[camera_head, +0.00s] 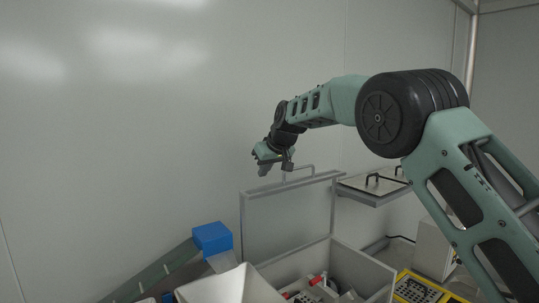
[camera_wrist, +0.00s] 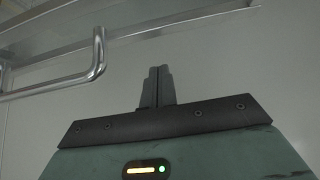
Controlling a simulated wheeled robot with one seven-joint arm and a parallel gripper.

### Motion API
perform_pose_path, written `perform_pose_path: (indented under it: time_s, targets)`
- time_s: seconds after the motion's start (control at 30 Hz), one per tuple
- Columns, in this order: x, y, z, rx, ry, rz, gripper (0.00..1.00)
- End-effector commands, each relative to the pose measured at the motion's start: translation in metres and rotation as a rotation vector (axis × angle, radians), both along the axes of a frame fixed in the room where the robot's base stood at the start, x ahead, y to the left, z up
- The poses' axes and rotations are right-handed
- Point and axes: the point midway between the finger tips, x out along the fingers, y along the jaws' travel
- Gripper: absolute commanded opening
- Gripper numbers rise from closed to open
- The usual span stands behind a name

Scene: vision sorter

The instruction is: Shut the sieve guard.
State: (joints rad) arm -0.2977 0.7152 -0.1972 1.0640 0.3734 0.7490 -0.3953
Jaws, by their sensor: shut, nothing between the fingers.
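The sieve guard (camera_head: 287,222) is a pale grey framed panel standing upright above the rear of an open grey box. A bent metal bar handle (camera_head: 299,168) sits on its top edge. My gripper (camera_head: 263,171) is just above the guard's top edge, left of the handle in the head view. In the wrist view the handle (camera_wrist: 98,58) is left of my shut, empty fingers (camera_wrist: 158,72), and a metal rail (camera_wrist: 190,22) crosses the top. I see no clear contact between fingers and guard.
The open grey box (camera_head: 368,268) holds red and grey items. A blue block (camera_head: 212,238) and a green sloped chute (camera_head: 152,277) are at left. A shelf with a black handle (camera_head: 378,187) and a yellow-edged panel (camera_head: 418,290) are at right.

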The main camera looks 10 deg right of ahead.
Motion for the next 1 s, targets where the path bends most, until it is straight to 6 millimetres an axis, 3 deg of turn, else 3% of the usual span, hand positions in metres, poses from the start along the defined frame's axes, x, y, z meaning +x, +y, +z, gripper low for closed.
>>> perform_pose_path:
  time_s: [0.17,0.6,1.0]
  targets:
    - [0.017,0.007,-0.021,-0.001,0.003,0.000,0.00]
    - [-0.017,-0.007,-0.020,0.002,0.000,0.000,0.00]
    - [-0.021,-0.009,-0.021,0.001,-0.002,0.000,0.00]
